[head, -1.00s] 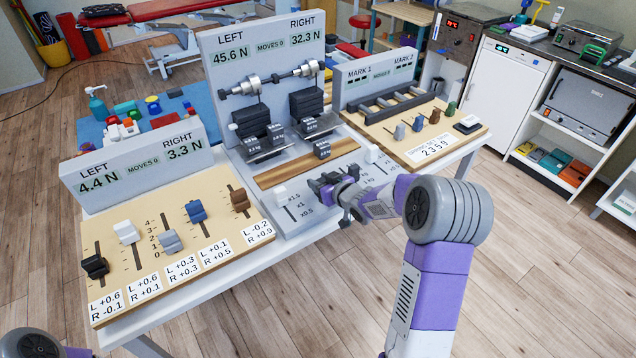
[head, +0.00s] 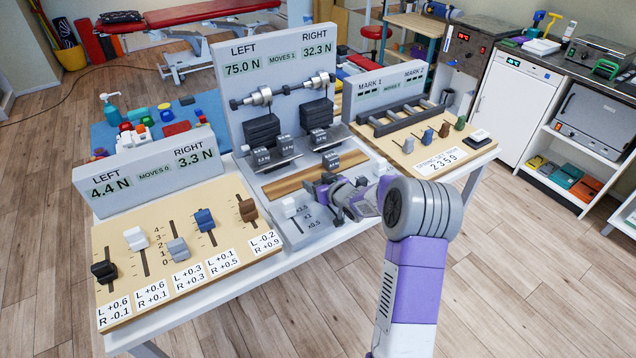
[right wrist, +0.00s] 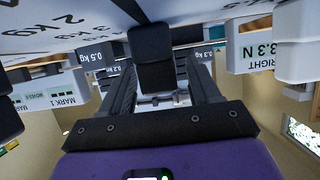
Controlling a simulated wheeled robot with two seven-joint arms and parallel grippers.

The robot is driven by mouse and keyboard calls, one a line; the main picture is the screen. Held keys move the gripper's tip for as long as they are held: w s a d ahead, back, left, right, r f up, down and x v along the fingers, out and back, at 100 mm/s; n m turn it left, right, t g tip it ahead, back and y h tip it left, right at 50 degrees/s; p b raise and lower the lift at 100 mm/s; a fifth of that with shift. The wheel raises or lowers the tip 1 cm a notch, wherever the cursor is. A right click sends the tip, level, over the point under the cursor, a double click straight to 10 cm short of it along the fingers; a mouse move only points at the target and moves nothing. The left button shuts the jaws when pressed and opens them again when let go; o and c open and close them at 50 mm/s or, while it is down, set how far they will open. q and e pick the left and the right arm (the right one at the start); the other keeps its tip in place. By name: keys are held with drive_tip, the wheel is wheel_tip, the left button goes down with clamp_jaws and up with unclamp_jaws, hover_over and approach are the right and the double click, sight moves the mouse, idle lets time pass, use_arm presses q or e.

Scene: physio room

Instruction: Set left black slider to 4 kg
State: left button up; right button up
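A black slider knob (right wrist: 152,42) sits in a dark slot in the right wrist view, between my right gripper's two fingers. The fingers stand apart, with a gap visible at the right of the knob. In the head view my right gripper (head: 330,189) covers this spot at the front of the middle station, beside its white left knob (head: 290,204). A 2 kg label (right wrist: 70,20) shows upside down; the mark at the knob is hidden. The middle display (head: 277,58) reads LEFT 75.0 N, RIGHT 32.3 N, MOVES 1. My left gripper is out of view.
The left board (head: 228,270) holds several coloured sliders, a black one (head: 104,271) at its far left; its display reads 4.4 N and 3.3 N. Small weights (head: 261,156) stand on the middle trays. Another board (head: 400,150) adjoins at the right.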

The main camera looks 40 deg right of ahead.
drive_tip(key=shift+s, duration=0.15)
drive_tip(key=p+v, duration=0.1)
drive_tip(key=v, duration=0.5)
drive_tip(key=shift+r, duration=0.2)
drive_tip(key=shift+s+r+p, duration=0.15)
drive_tip(key=shift+s+p, duration=0.2)
drive_tip(key=shift+s, duration=0.25)
